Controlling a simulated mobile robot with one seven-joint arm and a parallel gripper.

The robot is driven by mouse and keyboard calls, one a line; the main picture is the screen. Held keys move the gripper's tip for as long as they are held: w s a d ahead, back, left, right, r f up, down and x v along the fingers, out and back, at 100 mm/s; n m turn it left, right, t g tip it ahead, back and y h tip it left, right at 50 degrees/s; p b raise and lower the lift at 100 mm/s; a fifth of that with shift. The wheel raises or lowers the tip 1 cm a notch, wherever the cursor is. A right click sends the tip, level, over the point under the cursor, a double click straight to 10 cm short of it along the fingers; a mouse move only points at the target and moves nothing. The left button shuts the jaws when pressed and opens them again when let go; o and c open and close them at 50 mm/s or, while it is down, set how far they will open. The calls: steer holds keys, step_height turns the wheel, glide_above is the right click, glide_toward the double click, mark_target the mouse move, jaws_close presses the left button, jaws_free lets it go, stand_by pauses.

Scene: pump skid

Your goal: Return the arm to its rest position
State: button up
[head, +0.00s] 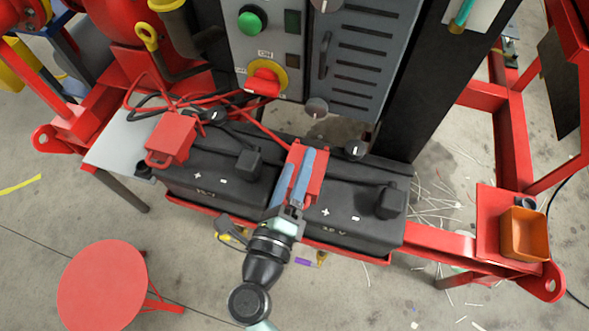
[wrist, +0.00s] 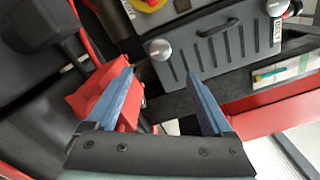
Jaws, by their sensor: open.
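My gripper (head: 300,178) is above the two black batteries, with its blue fingers pointing toward the control panel. In the wrist view my gripper (wrist: 163,85) has its two blue fingers spread apart with nothing between them. A red terminal cover (head: 311,169) is partly hidden behind the fingers in the head view. In the wrist view this red cover (wrist: 90,95) is behind the left finger. The right battery (head: 345,215) and the left battery (head: 215,190) sit side by side on the red frame. I cannot tell whether a finger touches the cover.
Another red cover (head: 172,138) stands open at the left battery. Red and black cables (head: 195,103) run behind. The grey panel (head: 360,60) with a red rotary switch (head: 264,82) rises close behind. An orange bin (head: 524,233) is at right, a red stool (head: 101,285) at lower left.

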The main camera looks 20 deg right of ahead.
steer(key=shift+s+a, duration=0.2)
steer(key=shift+s, duration=0.1)
stand_by(0.4)
steer(key=w+a+r+n+t+y+p, duration=0.1)
steer(key=w+a+r+n+t+y, duration=0.25)
steer(key=r, duration=0.85)
steer(key=w+a+r+n+t+y+p, duration=0.1)
steer(key=a+r+n+t+y+p, duration=0.2)
steer(key=r+n, duration=0.65)
steer(key=w+a+r+n+t+y, duration=0.25)
steer(key=r+t, duration=0.25)
steer(key=r, duration=1)
steer(key=s+r+n+p, duration=0.2)
steer(key=s+r+n, duration=0.2)
steer(key=r+n, duration=0.3)
steer(key=s+r+n+y+p, duration=0.1)
steer(key=s+r+n, duration=0.3)
steer(key=r, duration=1.4)
steer(key=n+t+p, duration=0.1)
steer(key=n, duration=0.3)
steer(key=shift+d+r, duration=0.15)
